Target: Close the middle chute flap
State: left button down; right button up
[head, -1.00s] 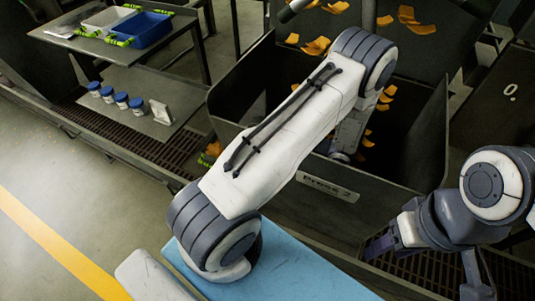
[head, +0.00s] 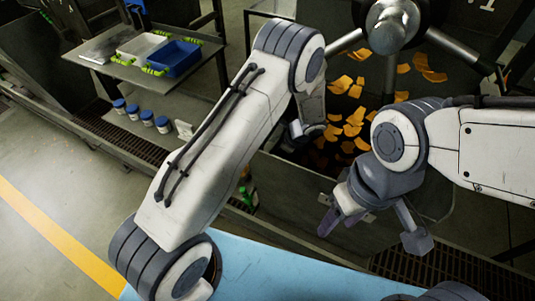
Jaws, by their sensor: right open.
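I cannot make out the middle chute flap for certain. A dark bin or chute mouth holding several orange pieces (head: 352,122) stands at the top centre, its front wall partly behind my right gripper. My right gripper (head: 373,232) is open and empty in front of that wall, with its fingers spread wide and pointing down. My left arm rises from the bottom left, and its wrist reaches to the bin's left part. The left gripper's fingers are hidden or too dark to make out.
A metal wheel hub with spokes (head: 395,25) is above the bin. At the upper left, a table (head: 98,62) carries a blue tray (head: 176,57) and a white tray (head: 143,46). Blue-lidded jars (head: 147,118) stand on a lower shelf. Floor grating runs in front; the left floor is clear.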

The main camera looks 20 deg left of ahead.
pick_arm(q)
jog(key=shift+a+r, duration=0.15)
jog(key=shift+a, duration=0.35)
jog(key=d+f+v, duration=0.1)
jog(key=d+v, duration=0.1)
jog(key=v, duration=0.9)
jog(key=shift+d, duration=0.2)
jog(key=shift+s, duration=0.15)
